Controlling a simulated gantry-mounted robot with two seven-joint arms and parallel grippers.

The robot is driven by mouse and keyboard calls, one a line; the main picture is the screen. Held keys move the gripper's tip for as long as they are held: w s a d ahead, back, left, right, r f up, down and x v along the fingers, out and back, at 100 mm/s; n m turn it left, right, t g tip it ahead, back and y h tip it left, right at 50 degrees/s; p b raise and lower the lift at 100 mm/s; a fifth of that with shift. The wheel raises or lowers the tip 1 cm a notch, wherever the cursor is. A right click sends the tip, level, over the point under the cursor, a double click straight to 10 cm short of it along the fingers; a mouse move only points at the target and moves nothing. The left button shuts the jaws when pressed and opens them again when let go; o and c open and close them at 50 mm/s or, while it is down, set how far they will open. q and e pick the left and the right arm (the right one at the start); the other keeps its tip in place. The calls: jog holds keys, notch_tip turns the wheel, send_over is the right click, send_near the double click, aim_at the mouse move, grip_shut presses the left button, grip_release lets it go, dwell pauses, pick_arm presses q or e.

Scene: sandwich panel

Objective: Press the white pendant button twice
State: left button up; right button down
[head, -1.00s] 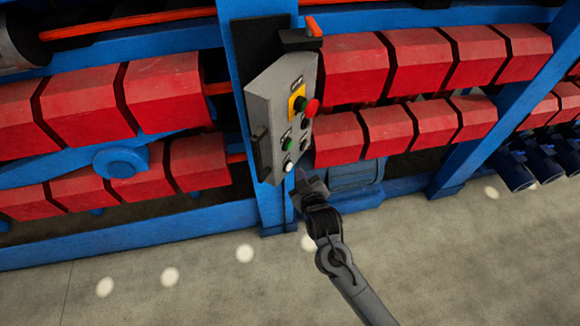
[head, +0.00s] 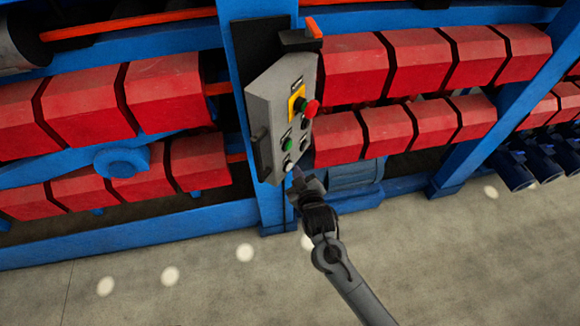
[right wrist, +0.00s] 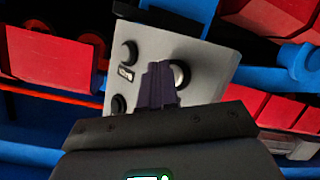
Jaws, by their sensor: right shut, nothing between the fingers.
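The grey pendant control box (head: 268,105) hangs on a blue post in the head view. The white button (head: 288,166) is at its lower end. Above it sit a green button (head: 287,144), a black button (head: 304,145) and a red mushroom button (head: 310,108) on a yellow plate. My right gripper (head: 297,173) is shut and empty, its tip just right of and below the white button. In the right wrist view the shut fingers (right wrist: 158,85) are beside the white button (right wrist: 180,74), partly covering it; I cannot tell whether they touch. My left gripper is out of view.
Red rollers (head: 370,65) on a blue frame (head: 252,90) lie on both sides of the box. Several dark blue cylinders (head: 540,160) stand at the right. The grey floor (head: 450,260) in front is clear.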

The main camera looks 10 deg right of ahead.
jog(key=shift+w+a, duration=0.25)
jog(key=shift+a, duration=0.05)
dwell(0.5)
dwell(0.4)
jog(key=shift+s+d+p, duration=0.6)
jog(key=shift+p, duration=0.25)
jog(key=shift+d+r, duration=0.1)
jog(key=s+d+p, duration=0.1)
jog(key=s, duration=0.1)
jog(key=s+d+p, duration=0.1)
jog(key=d+p, duration=0.1)
jog(key=shift+s+d, duration=0.15)
jog(key=shift+s, duration=0.2)
